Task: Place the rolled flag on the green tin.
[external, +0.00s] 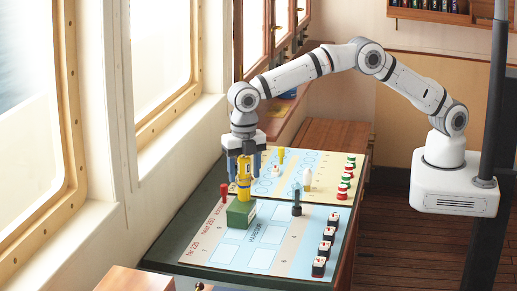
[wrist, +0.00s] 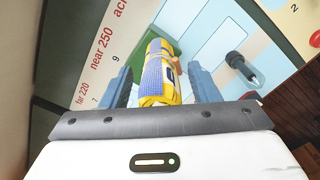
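The rolled flag (external: 243,180), yellow with blue, is upright over the green tin (external: 240,216), and its lower end appears to meet the tin's top. My gripper (external: 243,170) points down around the flag's upper part. In the wrist view the flag (wrist: 160,75) lies between the two blue-grey fingers of my gripper (wrist: 161,88), with a gap visible on each side, so the fingers look open. The tin (wrist: 172,48) shows there only as a green patch behind the flag.
The tin stands on a printed chart table (external: 262,236). A red peg (external: 225,193) is close on the left, and a dark blue peg (external: 296,200) and a white one (external: 307,180) are to the right. Several black-and-white blocks line the right edge. Windows flank the left.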

